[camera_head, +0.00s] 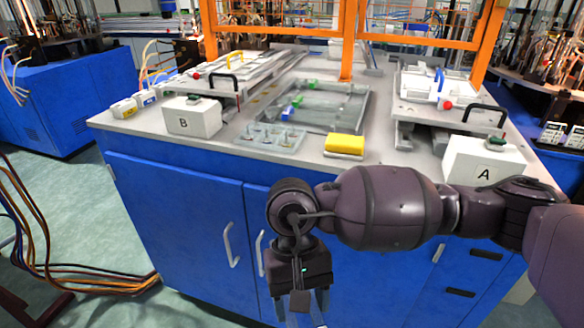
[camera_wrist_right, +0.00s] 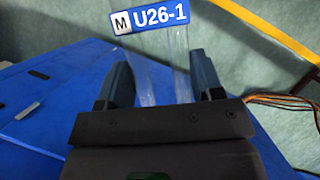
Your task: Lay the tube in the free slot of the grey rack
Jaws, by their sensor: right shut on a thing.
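My right gripper (camera_head: 297,302) hangs in front of the blue cabinet, below the worktop's front edge. It is shut on a clear tube (camera_wrist_right: 165,70). In the right wrist view the tube stands between the two fingers of the gripper (camera_wrist_right: 165,88), with a blue and white label (camera_wrist_right: 148,17) reading "M U26-1". In the head view only a short faint part of the tube shows at the bottom edge. A grey tray-like rack (camera_head: 345,120) lies at the middle of the worktop, with green and blue pieces in it; its slots cannot be made out. My left gripper is out of view.
A translucent tray (camera_head: 262,147) with small items and a yellow block (camera_head: 344,142) are near the worktop's front edge. White box B (camera_head: 192,122) stands left, white box A (camera_head: 470,155) right. Orange frame posts (camera_head: 346,50) rise behind. The worktop edge lies above my right gripper.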

